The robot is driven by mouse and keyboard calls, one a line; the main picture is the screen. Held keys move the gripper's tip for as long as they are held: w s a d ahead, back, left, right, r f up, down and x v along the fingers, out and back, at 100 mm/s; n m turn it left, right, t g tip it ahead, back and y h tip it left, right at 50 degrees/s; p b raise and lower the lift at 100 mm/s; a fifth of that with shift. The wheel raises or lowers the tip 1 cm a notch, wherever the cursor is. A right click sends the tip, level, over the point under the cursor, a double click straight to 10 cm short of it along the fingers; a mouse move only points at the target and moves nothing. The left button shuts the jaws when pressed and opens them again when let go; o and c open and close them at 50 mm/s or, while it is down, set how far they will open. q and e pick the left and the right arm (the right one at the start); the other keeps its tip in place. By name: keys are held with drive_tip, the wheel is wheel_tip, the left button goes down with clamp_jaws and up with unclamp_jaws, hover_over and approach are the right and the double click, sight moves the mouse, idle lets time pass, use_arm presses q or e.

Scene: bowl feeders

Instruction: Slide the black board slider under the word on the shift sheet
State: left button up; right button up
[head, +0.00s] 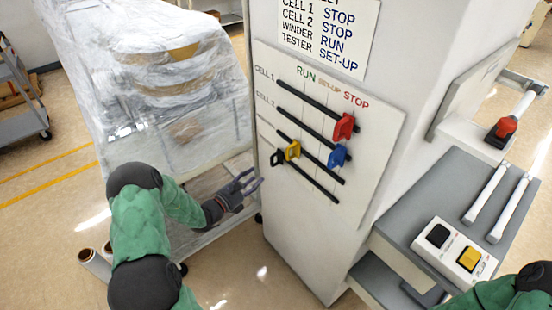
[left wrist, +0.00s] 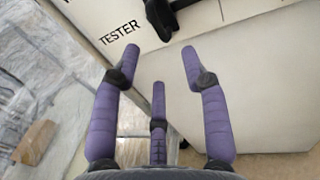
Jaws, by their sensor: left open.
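The black slider (head: 277,157) sits at the left, RUN end of the bottom track on the white board (head: 370,165). It also shows at the top of the left wrist view (left wrist: 160,16), beside the word TESTER. The shift sheet (head: 330,37) above reads SET-UP for TESTER. The SET-UP heading (head: 329,85) is between RUN and STOP. My left gripper (head: 246,187) is open and empty, below and left of the black slider, apart from it. Its spread purple fingers (left wrist: 160,75) point toward the board. My right gripper is out of view.
The yellow slider (head: 293,150) is close above the black one. The red slider (head: 344,126) and blue slider (head: 338,156) are toward STOP. A plastic-wrapped load (head: 165,60) stands left. A grey bench (head: 465,190) with a button box (head: 453,250) is at right.

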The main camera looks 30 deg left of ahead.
use_arm(q)
drive_tip(key=x, duration=0.3)
drive_tip(key=b+x, duration=0.1)
drive_tip(key=x, duration=0.3)
drive_tip(key=b+x, duration=0.1)
drive_tip(key=x, duration=0.2)
drive_tip(key=shift+w+a+r, duration=0.15)
drive_tip(key=shift+w+r, duration=0.1)
drive_tip(key=shift+w, duration=0.2)
clamp_jaws()
